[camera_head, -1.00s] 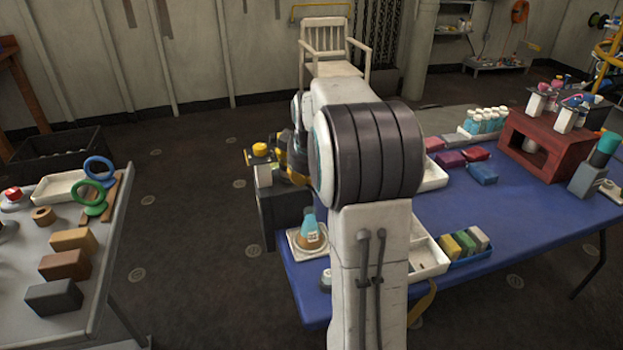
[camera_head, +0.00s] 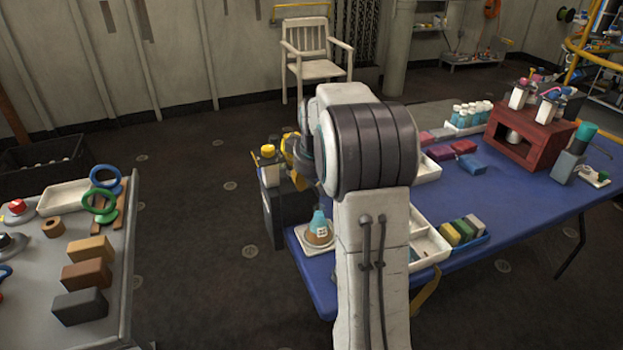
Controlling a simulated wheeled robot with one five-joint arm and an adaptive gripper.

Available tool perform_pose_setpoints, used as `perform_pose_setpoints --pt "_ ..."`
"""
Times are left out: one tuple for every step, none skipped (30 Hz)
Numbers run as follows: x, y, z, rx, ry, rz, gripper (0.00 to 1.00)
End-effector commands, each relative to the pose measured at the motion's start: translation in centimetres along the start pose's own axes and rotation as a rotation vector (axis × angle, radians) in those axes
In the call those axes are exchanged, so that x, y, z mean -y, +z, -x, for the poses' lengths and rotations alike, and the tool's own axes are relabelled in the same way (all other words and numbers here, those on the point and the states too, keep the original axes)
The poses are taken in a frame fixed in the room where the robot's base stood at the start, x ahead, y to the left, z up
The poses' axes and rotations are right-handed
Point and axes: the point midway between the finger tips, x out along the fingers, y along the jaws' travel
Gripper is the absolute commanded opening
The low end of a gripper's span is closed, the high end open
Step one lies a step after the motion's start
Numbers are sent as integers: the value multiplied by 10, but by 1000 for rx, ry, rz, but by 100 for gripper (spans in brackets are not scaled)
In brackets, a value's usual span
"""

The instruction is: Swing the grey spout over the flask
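The flask (camera_head: 319,230), conical with a blue top and brownish lower part, stands upright on a pale square base (camera_head: 304,239) at the near left corner of the blue table. A pale block with a yellow cap (camera_head: 268,152) stands on a dark box beyond it. I cannot make out the grey spout for sure; it may be at this block or behind my arm. Yellow and dark parts (camera_head: 295,150) show just left of my arm, close to the capped block. They may belong to my gripper, but its fingertips are not clear and any contact is hidden.
The blue table (camera_head: 500,205) holds white trays, coloured blocks, bottles and a red rack (camera_head: 530,140). A grey table (camera_head: 110,328) at left carries blocks and rings. Open floor (camera_head: 200,220) lies between the tables. A white chair (camera_head: 315,60) stands behind.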

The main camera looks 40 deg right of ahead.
Motion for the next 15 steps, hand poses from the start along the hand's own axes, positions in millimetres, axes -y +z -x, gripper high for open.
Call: perform_pose_setpoints --pt "0 0 0 -2 1 0 28" --pt "0 -1 1 -3 1 0 31" --pt "0 -1 1 -4 1 0 34" --pt "0 -1 1 -5 2 0 37" --pt "-1 -2 1 -5 2 0 40" --pt "-1 -2 2 -6 2 0 41" --pt "-1 -2 2 -7 3 0 41" --pt "-1 -2 2 -7 3 0 41" --pt "-1 -2 2 -8 3 0 41" --pt "-1 -2 2 -8 3 0 41" --pt "-1 -2 2 -8 3 0 41" --pt "-1 -3 3 -9 4 0 41" --pt "-1 -3 3 -9 4 0 41" --pt "-1 -3 4 -10 4 0 41" --pt "-1 -3 6 -10 4 0 41"
